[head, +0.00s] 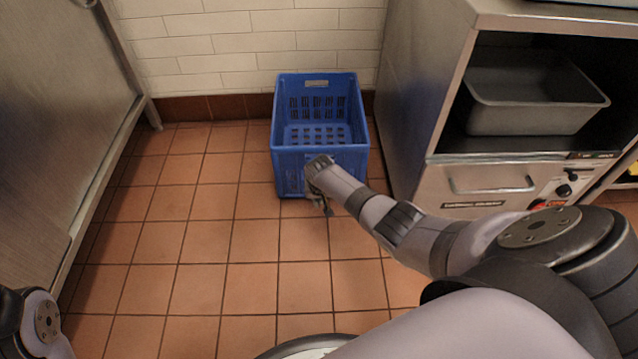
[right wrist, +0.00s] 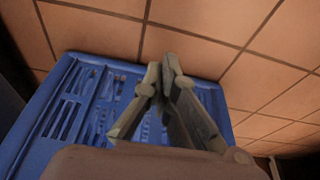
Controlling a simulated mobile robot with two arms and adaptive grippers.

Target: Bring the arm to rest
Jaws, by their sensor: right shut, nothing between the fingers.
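My right arm reaches in from the right in the head view. Its gripper (head: 321,203) points down in front of the blue crate's near wall. In the right wrist view the gripper's fingers (right wrist: 168,62) are together with nothing between them. The blue crate (head: 284,160) stands on the floor against the back wall; its slotted wall also shows in the right wrist view (right wrist: 70,105). I see nothing lying in the crate. Part of my left arm shows at the lower left corner of the head view, but its gripper is out of view.
A steel cabinet (head: 405,110) stands right of the crate, with a grey pan (head: 535,120) on its open shelf and a drawer with knobs below. A metal panel (head: 60,120) stands at the left. The tiled floor (head: 190,260) left of the crate is clear.

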